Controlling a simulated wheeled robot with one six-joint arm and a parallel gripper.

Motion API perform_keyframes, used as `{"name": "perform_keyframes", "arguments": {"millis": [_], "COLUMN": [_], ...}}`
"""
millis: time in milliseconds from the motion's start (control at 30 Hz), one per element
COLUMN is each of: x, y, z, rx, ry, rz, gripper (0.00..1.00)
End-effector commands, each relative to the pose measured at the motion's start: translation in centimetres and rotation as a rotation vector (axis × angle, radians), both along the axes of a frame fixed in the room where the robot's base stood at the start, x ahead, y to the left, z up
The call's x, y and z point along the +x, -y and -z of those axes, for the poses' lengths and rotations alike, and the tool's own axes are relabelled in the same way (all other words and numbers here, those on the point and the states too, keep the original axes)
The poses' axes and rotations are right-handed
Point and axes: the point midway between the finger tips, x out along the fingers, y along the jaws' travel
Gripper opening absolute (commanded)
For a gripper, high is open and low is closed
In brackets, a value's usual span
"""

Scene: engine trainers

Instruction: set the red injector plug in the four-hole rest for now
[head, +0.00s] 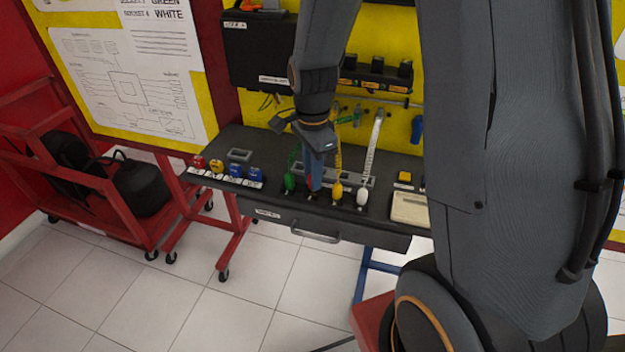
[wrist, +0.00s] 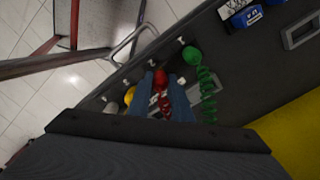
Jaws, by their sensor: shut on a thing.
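My gripper (head: 316,186) points down over the dark bench and is shut on the red injector plug. In the wrist view, the red plug (wrist: 161,80) shows between the two blue fingers, with its red coiled cord below it. In the head view the fingers mostly hide it. A green plug (head: 289,182) is just left of my gripper; a yellow plug (head: 336,190) and a white plug (head: 362,196) are to the right, in the same row. A grey bar (head: 356,181) lies behind the row, possibly the four-hole rest. Whether the red plug touches the bench is hidden.
Small red, yellow and blue blocks (head: 236,170) stand at the bench's left, near a grey open frame (head: 239,155). A beige box (head: 410,207) sits at the right. Coiled cords rise behind the plugs. A drawer handle (head: 314,234) juts from the front.

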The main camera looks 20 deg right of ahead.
Motion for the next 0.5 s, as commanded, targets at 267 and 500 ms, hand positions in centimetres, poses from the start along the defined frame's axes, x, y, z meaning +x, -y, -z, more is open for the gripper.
{"name": "perform_keyframes", "arguments": {"millis": [267,500], "x": [0.2,0.2], "y": [0.0,0.0], "z": [-4.2,-7.4], "rx": [0.000,-0.001], "ry": [0.007,0.003], "rz": [0.000,0.000], "gripper": [0.00,0.00]}}
